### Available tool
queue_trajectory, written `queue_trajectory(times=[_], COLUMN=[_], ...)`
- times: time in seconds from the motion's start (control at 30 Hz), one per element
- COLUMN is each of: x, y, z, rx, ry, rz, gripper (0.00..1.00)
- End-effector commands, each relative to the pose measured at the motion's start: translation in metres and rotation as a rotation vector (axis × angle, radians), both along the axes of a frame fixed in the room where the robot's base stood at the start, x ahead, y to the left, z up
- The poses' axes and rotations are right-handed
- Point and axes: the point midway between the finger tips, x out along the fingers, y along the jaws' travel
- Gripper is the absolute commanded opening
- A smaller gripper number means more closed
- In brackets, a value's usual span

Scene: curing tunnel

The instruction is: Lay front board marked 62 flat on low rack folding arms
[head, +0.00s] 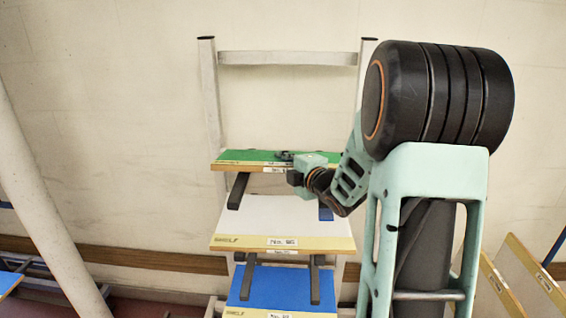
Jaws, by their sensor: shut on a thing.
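A green board (240,156) with a pale yellow front edge lies level at the top of a grey rack (211,95). My gripper (284,156) is at the middle of this board and is shut on it; the arm hides its right part. Dark folding arms (238,190) show just below the board; I cannot tell whether it touches them. A white board (265,217) lies below, and a blue board (275,285) lies lowest, with dark arms (249,276) above it. The labels are too small to read surely, so I cannot tell which board is marked 62.
Two pale boards (530,268) with yellow edges lean upright at the lower right. A blue board (8,283) shows at the left edge. A slanted pale post (45,215) stands at the left. The wall (110,110) behind the rack is bare.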

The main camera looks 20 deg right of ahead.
Motion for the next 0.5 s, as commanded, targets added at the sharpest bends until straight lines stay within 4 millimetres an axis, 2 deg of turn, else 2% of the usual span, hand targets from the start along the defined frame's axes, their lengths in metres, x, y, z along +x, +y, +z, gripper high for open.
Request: queue_trajectory(times=[0.5], x=[0.0005], y=[-0.0002], z=[-0.0015], rx=[0.0], ry=[-0.005], rz=[0.0], gripper=[0.0])
